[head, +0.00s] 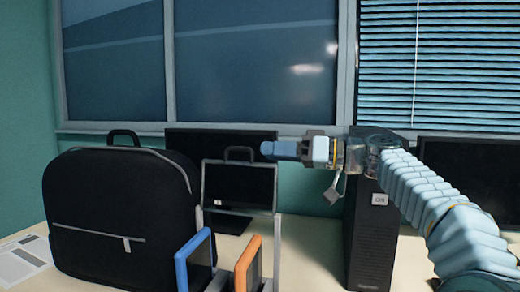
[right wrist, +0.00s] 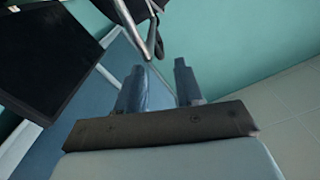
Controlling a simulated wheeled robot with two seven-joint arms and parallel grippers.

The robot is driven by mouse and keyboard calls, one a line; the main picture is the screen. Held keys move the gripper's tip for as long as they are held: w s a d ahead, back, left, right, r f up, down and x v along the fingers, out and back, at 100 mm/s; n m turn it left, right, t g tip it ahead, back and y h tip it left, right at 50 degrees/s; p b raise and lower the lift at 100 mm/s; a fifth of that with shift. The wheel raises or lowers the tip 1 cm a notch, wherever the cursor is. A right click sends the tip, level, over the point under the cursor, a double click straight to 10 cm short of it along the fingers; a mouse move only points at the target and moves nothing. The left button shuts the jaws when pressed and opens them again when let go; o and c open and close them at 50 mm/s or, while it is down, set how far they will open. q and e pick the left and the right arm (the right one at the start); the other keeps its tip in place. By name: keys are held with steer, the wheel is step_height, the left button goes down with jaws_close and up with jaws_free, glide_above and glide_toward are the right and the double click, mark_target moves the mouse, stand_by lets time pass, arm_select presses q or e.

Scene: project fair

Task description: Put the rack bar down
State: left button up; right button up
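My right gripper (head: 285,150) reaches in from the right at the height of the window sill, with its fingers pointing left. In the right wrist view its two fingers (right wrist: 160,85) stand apart with nothing between them. A grey metal rack with upright posts (head: 277,250) stands on the table, below and left of the gripper. It holds a blue-framed panel (head: 181,272) and an orange-framed panel (head: 241,272). I cannot tell which part is the rack bar. In the wrist view a silver metal piece (right wrist: 151,40) shows beyond the left fingertip. My left gripper is out of view.
A black backpack (head: 115,215) stands at the left beside printed sheets (head: 22,260). A dark tower (head: 372,235) stands under my right wrist. The table (head: 310,255) is bare between rack and tower.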

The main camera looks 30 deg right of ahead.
steer(key=x, duration=0.3)
steer(key=shift+w+a, duration=0.25)
jaws_close()
